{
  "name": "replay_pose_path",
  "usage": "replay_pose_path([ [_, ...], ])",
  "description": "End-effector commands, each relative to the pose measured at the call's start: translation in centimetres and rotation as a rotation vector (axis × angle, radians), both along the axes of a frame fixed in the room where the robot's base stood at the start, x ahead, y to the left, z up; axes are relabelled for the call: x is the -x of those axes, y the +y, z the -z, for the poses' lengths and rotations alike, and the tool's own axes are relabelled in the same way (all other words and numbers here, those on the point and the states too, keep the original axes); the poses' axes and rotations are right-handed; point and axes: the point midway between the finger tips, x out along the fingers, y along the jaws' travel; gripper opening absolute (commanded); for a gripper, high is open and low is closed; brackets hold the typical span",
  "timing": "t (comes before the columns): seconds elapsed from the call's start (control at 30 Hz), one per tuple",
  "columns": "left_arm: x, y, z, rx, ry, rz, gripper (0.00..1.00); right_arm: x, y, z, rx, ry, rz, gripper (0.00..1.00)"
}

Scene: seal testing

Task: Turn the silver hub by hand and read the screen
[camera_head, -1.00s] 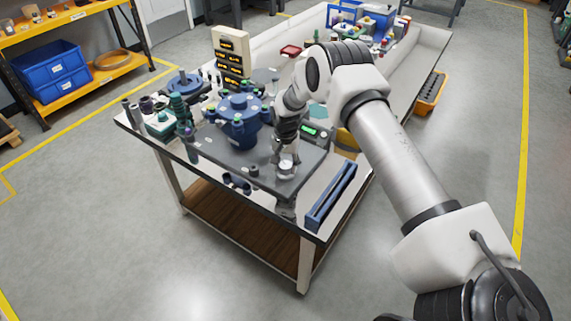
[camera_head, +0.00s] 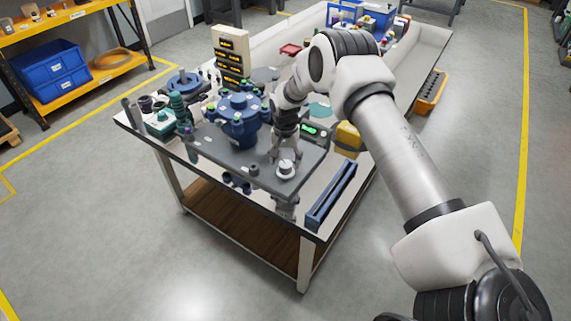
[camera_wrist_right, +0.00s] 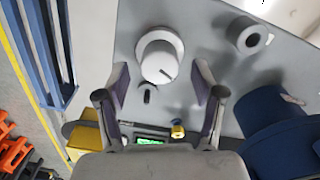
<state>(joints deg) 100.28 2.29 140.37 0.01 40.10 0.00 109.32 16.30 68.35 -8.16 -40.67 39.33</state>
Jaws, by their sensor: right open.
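The silver hub (camera_head: 287,169) is a round pale knob on the near right corner of the grey plate on the workbench. My right gripper (camera_head: 284,154) is open and empty, just behind and above the hub. In the wrist view its fingertips (camera_wrist_right: 161,78) are spread to either side, clear of the hub. The screen (camera_head: 310,130) glows green behind the gripper. It also shows in the wrist view (camera_wrist_right: 149,141), partly covered by the gripper; its reading is too small to tell.
A blue flanged housing (camera_head: 239,117) stands left of the gripper. A short grey cylinder (camera_wrist_right: 249,37) stands on the plate near the hub. A blue slotted rail (camera_head: 331,195) lies along the bench's right edge, with a yellow object (camera_head: 348,138) behind it.

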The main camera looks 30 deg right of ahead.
Motion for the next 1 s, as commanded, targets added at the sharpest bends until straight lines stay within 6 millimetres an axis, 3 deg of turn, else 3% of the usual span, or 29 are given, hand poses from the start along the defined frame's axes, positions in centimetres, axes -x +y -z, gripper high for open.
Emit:
replay_pose_path([
  [0.2,0.0,0.0,0.0,0.000,0.000,0.000,0.53,-0.1,0.0,-5.8,0.000,-0.004,-0.001,0.68],
  [0.4,0.0,0.0,0.0,0.000,0.000,0.000,0.53,0.0,0.0,-9.1,0.000,0.001,0.000,0.68],
  [1.0,0.0,0.0,0.0,0.000,0.000,0.000,0.53,0.0,0.0,-9.6,0.001,0.002,0.000,0.68],
])
